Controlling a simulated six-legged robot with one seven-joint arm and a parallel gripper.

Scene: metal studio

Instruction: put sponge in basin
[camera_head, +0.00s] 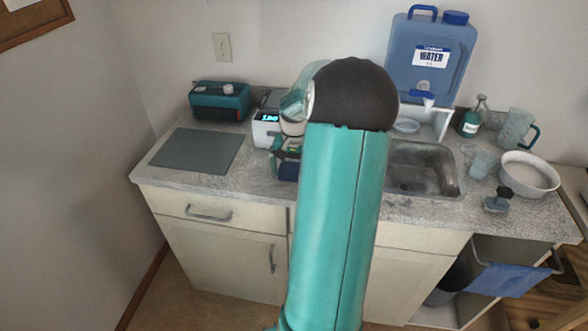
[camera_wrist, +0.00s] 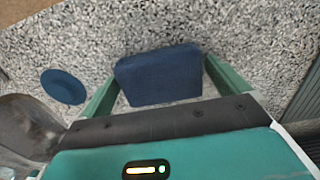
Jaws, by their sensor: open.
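The sponge looks to be the dark blue block (camera_wrist: 160,76) on the speckled counter in the wrist view. In the head view a dark blue patch (camera_head: 288,171) shows below my gripper, largely covered by my arm. My gripper (camera_wrist: 163,68) is open, its green fingers on either side of the block. I see a gap at the left finger; whether the right finger touches is unclear. A metal sink (camera_head: 451,182) is set in the counter right of my arm. A round white tub (camera_head: 530,174) stands farther right; I cannot tell which is the basin.
A blue disc (camera_wrist: 63,85) lies left of the block in the wrist view. A grey board (camera_head: 197,149) lies at the counter's left. A white device (camera_head: 266,129) stands behind my gripper.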

